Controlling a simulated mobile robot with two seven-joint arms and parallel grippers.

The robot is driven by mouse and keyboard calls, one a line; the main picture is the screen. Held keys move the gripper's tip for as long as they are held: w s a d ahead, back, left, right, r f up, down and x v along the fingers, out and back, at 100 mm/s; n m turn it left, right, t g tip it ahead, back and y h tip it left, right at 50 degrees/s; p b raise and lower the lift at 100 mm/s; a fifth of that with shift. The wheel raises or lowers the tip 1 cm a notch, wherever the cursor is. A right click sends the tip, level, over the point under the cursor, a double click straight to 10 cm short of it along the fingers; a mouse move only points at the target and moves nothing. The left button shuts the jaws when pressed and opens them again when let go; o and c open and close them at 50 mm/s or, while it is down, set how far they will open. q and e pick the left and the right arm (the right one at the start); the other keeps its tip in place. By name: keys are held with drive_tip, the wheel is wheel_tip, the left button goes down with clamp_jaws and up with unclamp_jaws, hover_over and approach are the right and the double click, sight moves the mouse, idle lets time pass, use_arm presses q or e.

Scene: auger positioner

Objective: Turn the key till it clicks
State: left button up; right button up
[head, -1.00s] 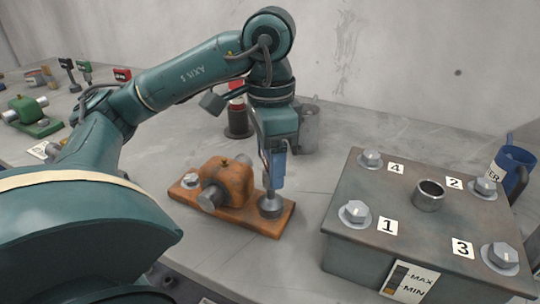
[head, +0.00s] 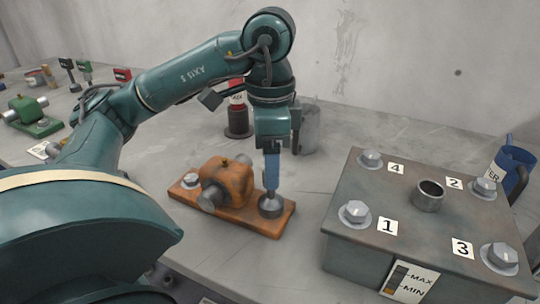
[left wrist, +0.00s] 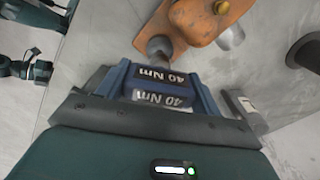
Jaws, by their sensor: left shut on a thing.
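My left gripper (head: 272,148) is shut on a blue key marked 40 Nm (head: 272,172) and points straight down. The key stands upright, its grey socket end (head: 270,206) down over the right end of the orange base plate (head: 240,218). The bolt head under the socket is hidden. The left wrist view shows the blue key (left wrist: 163,87) between the fingers, its socket on the plate. An orange, worn positioner body (head: 228,182) sits on the same plate, left of the key. A bare bolt head (head: 190,180) shows at the plate's left end. My right gripper is not in view.
A metal box (head: 345,240) with numbered bolts and an open filler neck (head: 428,196) stands close on the right. A dark red-topped cylinder (head: 238,118) and a grey can (head: 310,130) stand behind. A green unit (head: 35,118) sits far left. A blue jug (head: 514,165) stands far right.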

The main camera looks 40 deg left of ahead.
use_arm(q)
drive_tip(key=shift+n, duration=0.4)
drive_tip(key=shift+r, duration=0.1)
drive_tip(key=shift+r+p, duration=0.45)
drive_tip(key=shift+p, duration=0.1)
drive_tip(key=shift+r+p, duration=3)
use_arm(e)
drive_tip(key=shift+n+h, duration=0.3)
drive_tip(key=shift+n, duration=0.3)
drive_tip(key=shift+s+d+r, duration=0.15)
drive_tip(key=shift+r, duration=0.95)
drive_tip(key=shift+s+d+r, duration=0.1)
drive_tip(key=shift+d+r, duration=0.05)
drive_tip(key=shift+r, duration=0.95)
